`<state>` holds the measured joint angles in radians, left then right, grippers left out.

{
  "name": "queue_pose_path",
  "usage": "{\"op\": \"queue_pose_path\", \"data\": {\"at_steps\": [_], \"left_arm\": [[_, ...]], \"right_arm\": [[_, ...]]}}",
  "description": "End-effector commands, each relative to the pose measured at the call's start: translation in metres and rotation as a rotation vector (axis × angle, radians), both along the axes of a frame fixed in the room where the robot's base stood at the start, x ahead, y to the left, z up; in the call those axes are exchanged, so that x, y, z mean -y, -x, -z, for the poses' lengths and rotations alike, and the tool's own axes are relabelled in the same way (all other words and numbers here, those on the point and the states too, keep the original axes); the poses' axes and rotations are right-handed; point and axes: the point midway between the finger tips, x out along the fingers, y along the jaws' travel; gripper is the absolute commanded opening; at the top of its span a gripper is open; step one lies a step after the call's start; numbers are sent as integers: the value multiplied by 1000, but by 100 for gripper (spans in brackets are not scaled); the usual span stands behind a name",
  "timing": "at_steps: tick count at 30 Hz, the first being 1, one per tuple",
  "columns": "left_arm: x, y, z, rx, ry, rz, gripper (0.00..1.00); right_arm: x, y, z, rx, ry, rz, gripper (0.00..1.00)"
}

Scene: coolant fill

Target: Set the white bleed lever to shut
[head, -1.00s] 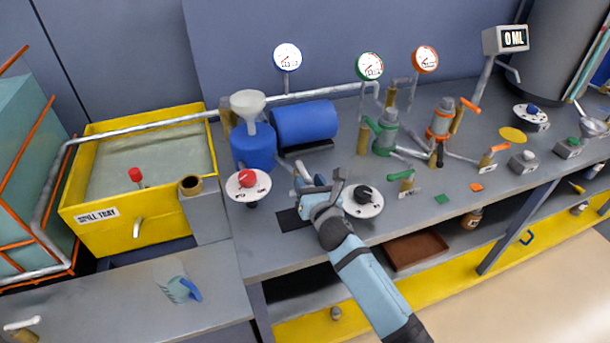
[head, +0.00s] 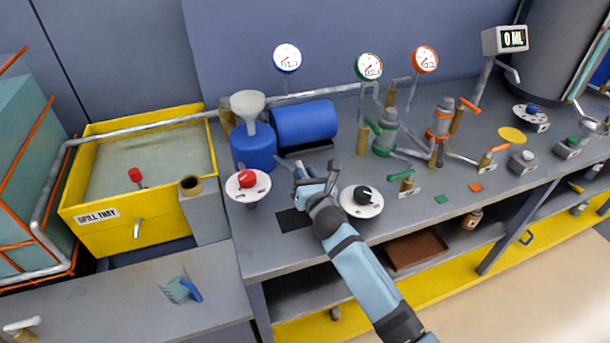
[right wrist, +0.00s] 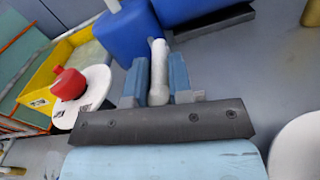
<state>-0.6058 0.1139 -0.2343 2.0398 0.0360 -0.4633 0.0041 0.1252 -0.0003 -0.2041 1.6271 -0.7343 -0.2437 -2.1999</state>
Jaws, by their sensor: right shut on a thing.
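The white bleed lever (head: 299,170) stands on the grey bench, just right of the red knob's white dial. In the right wrist view the lever (right wrist: 158,68) runs lengthwise between the two blue-grey fingers. My right gripper (head: 314,182) is shut on it; the right wrist view also shows the gripper (right wrist: 160,82) around it. The lever's base is hidden behind the gripper. My left gripper is not in view.
A red knob (head: 247,180) on a white dial is close on the left, a black knob (head: 363,194) on the right. A blue tank (head: 304,123) and blue funnel container (head: 254,148) stand behind. A yellow spill tray (head: 107,236) is further left.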

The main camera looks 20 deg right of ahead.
Motion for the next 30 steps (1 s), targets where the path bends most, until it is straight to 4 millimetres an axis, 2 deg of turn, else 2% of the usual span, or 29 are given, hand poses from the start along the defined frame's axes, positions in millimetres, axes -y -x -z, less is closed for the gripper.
{"op": "queue_pose_path", "data": {"at_steps": [8,15,26,27,29,30], "left_arm": [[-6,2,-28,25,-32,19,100],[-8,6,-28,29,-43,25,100],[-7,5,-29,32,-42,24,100],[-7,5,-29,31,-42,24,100],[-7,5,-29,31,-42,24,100],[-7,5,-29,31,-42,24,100]], "right_arm": [[7,-1,-6,2,10,-139,0],[11,-2,-3,2,3,-247,0],[11,-2,-1,1,0,-260,0],[11,-2,-1,1,0,-260,29],[11,-2,-1,1,0,-260,43],[11,-2,-1,1,0,-259,45]]}}
